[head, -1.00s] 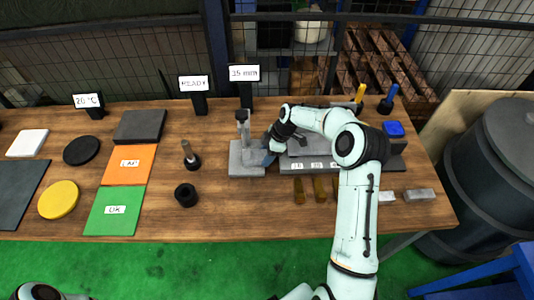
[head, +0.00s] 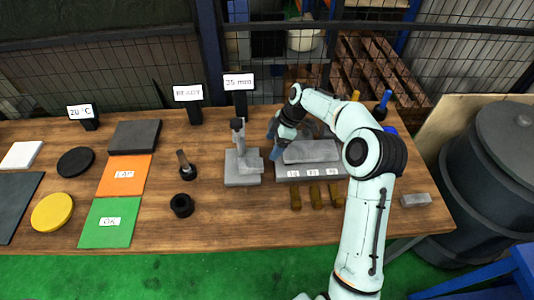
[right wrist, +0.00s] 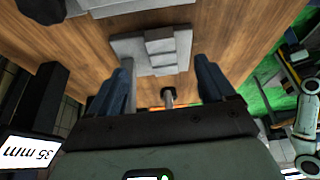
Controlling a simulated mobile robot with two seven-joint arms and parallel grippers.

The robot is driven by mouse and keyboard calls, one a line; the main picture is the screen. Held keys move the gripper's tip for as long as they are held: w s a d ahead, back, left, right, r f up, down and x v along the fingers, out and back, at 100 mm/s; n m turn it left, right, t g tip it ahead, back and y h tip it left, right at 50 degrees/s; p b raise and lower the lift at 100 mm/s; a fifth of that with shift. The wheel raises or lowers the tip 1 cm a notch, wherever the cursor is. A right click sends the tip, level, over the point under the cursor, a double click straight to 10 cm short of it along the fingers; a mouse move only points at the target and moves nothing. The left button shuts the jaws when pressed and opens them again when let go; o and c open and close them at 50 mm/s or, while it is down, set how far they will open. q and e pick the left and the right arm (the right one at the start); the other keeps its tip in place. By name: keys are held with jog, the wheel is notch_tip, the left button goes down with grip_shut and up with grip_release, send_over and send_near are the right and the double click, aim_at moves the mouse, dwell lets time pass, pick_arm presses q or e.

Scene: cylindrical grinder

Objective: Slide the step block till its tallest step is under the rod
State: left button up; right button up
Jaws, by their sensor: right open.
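The grey step block (head: 251,165) sits on the right part of a flat grey stand base (head: 233,180). In the right wrist view the block (right wrist: 160,48) shows several step faces, with the base (right wrist: 126,47) beside it. The upright rod (head: 238,133) stands at the back of the base; its end (right wrist: 167,97) shows between my fingers. I cannot tell which step lies under it. My right gripper (head: 274,141) is open and empty, just right of and above the block, apart from it. In its wrist view the fingers (right wrist: 163,72) are spread wide. My left gripper is out of view.
A "35 mm" sign (head: 239,82) stands behind the stand. A black ring (head: 182,205) and a pin in a black holder (head: 186,166) stand left. Bare wood lies in front.

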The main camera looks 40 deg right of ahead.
jog(key=v, duration=0.2)
jog(key=shift+d+r, duration=0.1)
jog(key=shift+r, duration=0.3)
dwell(0.3)
